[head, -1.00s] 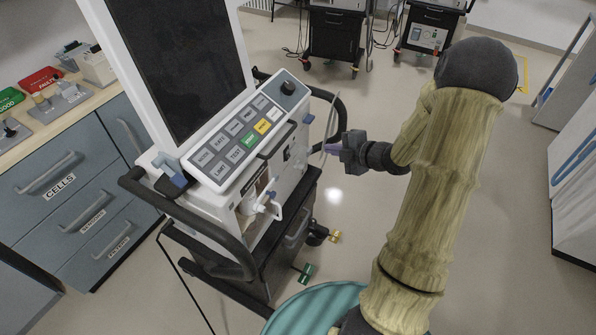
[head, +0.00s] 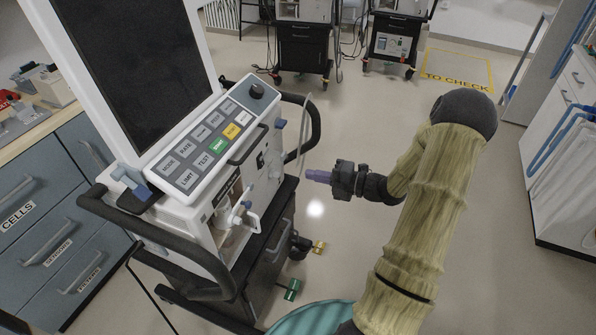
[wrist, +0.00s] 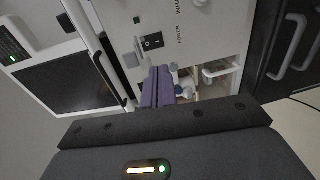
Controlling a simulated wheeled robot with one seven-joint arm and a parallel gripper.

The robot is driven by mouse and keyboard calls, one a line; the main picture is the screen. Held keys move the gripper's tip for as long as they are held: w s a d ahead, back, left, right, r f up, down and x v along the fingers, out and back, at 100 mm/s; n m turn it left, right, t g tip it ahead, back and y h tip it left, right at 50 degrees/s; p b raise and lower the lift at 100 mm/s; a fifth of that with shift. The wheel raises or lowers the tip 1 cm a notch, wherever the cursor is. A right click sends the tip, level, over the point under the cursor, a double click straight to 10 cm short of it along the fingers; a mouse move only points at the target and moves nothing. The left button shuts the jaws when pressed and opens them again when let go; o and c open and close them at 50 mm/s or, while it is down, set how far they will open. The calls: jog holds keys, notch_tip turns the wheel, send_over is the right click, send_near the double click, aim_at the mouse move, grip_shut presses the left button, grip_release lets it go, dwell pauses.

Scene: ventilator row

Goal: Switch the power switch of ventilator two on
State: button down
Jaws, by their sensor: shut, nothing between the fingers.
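A white ventilator (head: 195,205) with a dark screen (head: 135,65) and a slanted button panel (head: 212,140) stands at the left in the head view. Its number cannot be read. In the wrist view, a black rocker switch (wrist: 152,41) sits on the ventilator's white face (wrist: 200,38), next to the word POWER. Which way the rocker is tipped is too small to tell. My gripper (head: 309,176) is shut and empty, to the right of the ventilator and apart from it. Its purple fingers (wrist: 158,86) point toward the face, just below the switch in the wrist view.
A dark handle rail (head: 316,125) and a pale hose (head: 304,130) lie near my fingers. A recess with white fittings (wrist: 222,70) is right of the switch in the wrist view. More ventilator carts (head: 303,50) stand behind. Open floor (head: 400,110) lies to the right.

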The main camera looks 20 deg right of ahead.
jog(key=p+x, duration=0.1)
jog(key=x, duration=1.2)
jog(key=shift+a+f, duration=0.1)
jog(key=shift+w+a, duration=0.1)
jog(key=shift+w, duration=0.05)
jog(key=f+b+v, duration=0.2)
jog(key=f+v, duration=0.1)
jog(key=v, duration=1)
jog(key=shift+s+d, duration=0.35)
jog(key=shift+s, duration=0.05)
